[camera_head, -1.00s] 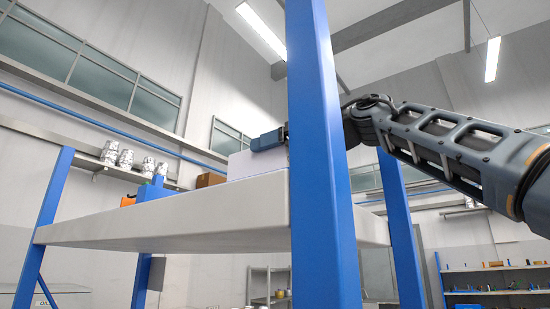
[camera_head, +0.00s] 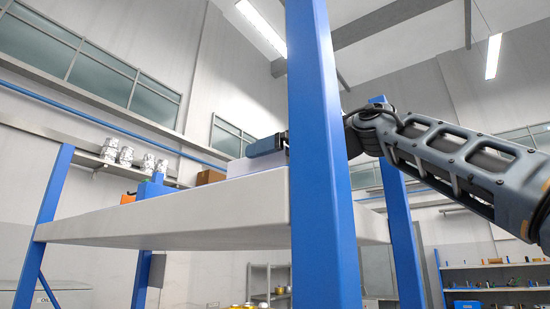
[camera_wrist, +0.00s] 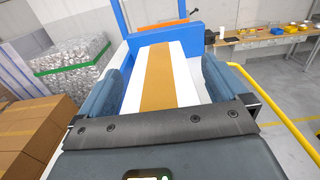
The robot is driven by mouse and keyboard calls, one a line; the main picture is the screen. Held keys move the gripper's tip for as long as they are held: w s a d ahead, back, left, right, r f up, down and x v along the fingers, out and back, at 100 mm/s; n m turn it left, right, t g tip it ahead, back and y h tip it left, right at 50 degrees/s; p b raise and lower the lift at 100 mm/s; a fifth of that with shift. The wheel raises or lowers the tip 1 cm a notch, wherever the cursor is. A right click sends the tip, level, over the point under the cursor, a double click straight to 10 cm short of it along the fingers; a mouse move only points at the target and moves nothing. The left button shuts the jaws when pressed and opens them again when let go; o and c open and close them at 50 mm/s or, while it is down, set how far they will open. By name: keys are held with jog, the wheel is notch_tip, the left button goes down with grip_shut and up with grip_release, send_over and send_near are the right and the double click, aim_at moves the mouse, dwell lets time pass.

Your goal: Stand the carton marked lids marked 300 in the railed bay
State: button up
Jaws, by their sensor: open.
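A white carton (camera_head: 242,168) stands on the pale raised shelf (camera_head: 170,215) in the head view, its lower part hidden behind the shelf edge. In the wrist view the white carton (camera_wrist: 180,92) has a tan band along its middle and lies between my two fingers. No marking on it can be read. My gripper (camera_head: 266,146) is open at the carton's top in the head view, partly hidden by a blue post. In the wrist view my gripper (camera_wrist: 165,70) has one finger on each side of the carton; contact cannot be told. The railed bay cannot be made out for certain.
A thick blue post (camera_head: 322,160) stands in front of my arm. A brown box (camera_head: 210,177) is behind the carton. A blue upright panel (camera_wrist: 194,33) is just beyond the carton. Stacked brown cartons (camera_wrist: 30,130) are at left, a yellow rail (camera_wrist: 275,105) at right.

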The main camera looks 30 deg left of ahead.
jog(key=shift+r, duration=0.1)
jog(key=s+d+b, duration=0.1)
jog(key=d+b, duration=0.2)
jog(key=d, duration=0.9)
jog(key=shift+b, duration=0.3)
